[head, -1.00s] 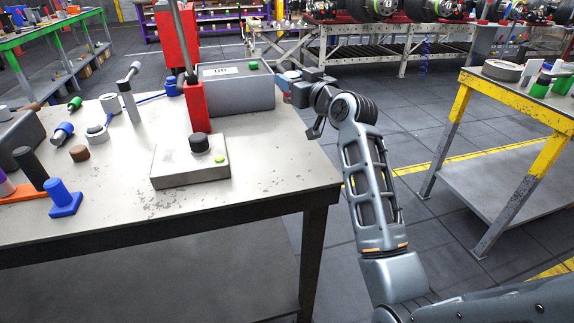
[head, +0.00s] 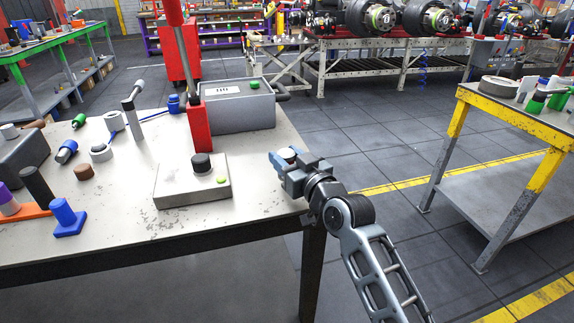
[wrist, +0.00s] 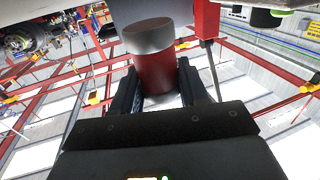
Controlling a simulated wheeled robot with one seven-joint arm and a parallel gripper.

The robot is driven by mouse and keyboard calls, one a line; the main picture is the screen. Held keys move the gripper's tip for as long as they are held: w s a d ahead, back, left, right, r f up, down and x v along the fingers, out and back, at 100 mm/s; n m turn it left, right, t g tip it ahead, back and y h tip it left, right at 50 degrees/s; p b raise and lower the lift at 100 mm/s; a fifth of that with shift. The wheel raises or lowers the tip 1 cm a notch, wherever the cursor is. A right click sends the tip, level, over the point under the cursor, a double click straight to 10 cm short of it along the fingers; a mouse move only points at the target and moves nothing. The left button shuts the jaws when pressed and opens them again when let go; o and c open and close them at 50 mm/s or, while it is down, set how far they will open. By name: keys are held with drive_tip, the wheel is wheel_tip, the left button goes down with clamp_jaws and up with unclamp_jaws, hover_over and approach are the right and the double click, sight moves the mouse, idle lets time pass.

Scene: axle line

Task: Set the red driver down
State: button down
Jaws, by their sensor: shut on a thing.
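The red driver (wrist: 154,70) shows in the wrist view as a red cylinder with a grey end, held between both fingers. The wrist view is upside down, so its grey end points down toward the table. My gripper (head: 284,163) is shut on the driver over the right part of the grey worktable (head: 140,228) in the head view. Only a small pale tip (head: 288,153) shows between the jaws there; the rest is hidden. I cannot tell whether the driver touches the tabletop.
A grey box with a black knob (head: 192,184) sits left of my gripper. A red post (head: 199,124) with a lever and a grey box with a green button (head: 236,106) stand behind. The tabletop around my gripper is clear. A yellow-edged table (head: 520,118) stands at right.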

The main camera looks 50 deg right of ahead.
drive_tip(key=shift+f, duration=1.05)
drive_tip(key=shift+f, duration=0.1)
drive_tip(key=shift+f, duration=0.1)
drive_tip(key=c, duration=0.6)
unclamp_jaws()
